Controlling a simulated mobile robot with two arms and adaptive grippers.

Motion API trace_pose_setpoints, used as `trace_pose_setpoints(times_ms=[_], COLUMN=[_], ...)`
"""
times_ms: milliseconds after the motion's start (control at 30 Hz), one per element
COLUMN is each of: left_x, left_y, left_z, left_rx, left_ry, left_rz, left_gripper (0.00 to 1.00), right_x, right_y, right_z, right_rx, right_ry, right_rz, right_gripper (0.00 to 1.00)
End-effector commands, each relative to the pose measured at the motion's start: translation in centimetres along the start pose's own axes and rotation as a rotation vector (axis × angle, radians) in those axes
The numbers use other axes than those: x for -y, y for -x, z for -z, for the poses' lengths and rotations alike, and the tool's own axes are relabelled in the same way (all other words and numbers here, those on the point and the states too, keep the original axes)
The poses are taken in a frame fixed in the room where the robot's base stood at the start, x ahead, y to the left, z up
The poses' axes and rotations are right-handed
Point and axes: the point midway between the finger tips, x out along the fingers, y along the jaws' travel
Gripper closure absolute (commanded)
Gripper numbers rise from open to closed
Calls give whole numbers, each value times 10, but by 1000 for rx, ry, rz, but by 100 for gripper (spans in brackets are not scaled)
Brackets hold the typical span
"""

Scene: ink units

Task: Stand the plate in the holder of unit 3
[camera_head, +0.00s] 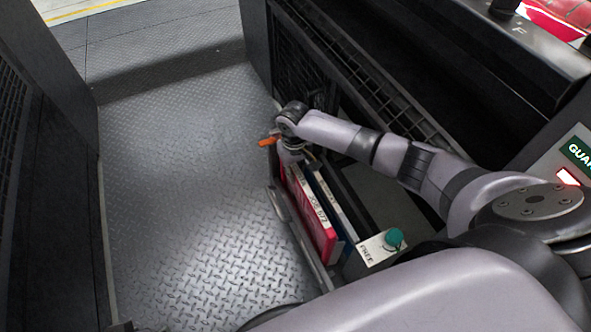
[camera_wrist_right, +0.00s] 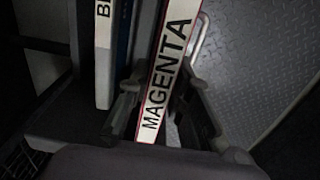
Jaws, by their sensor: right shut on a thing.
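A magenta-red plate (camera_head: 312,216) stands on edge in a slot of a dark rack low on the right-hand unit. Its white edge label reads MAGENTA in the right wrist view (camera_wrist_right: 165,75). My right gripper (camera_head: 292,157) reaches down at the far end of the plate. In the wrist view its fingers lie on both sides of the plate's labelled edge, shut on it. The holder of unit 3 cannot be identified; no unit number is readable. My left gripper is not in view.
A blue plate (camera_wrist_right: 121,50) with a white label stands close beside the magenta one. A white box (camera_head: 371,258) marked FREE with a green knob (camera_head: 394,238) sits at the rack's near end. The diamond-plate floor (camera_head: 180,190) left of the rack is clear.

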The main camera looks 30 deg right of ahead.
Motion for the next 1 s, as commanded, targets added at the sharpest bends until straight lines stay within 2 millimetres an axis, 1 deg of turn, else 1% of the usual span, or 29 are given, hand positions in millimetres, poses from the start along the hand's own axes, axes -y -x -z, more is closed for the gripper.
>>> trace_pose_setpoints(times_ms=[267,867,900,1000], left_x=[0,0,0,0], left_y=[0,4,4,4], left_z=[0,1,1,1], left_rx=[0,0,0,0], left_ry=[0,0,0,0], left_rz=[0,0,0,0], left_gripper=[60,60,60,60], right_x=[0,0,0,0], right_y=[0,-7,-7,-8], right_z=[0,0,0,0], right_rx=[0,-1,0,0], right_ry=[0,1,1,1], right_rz=[1,0,0,0], right_gripper=[100,100,80,74])
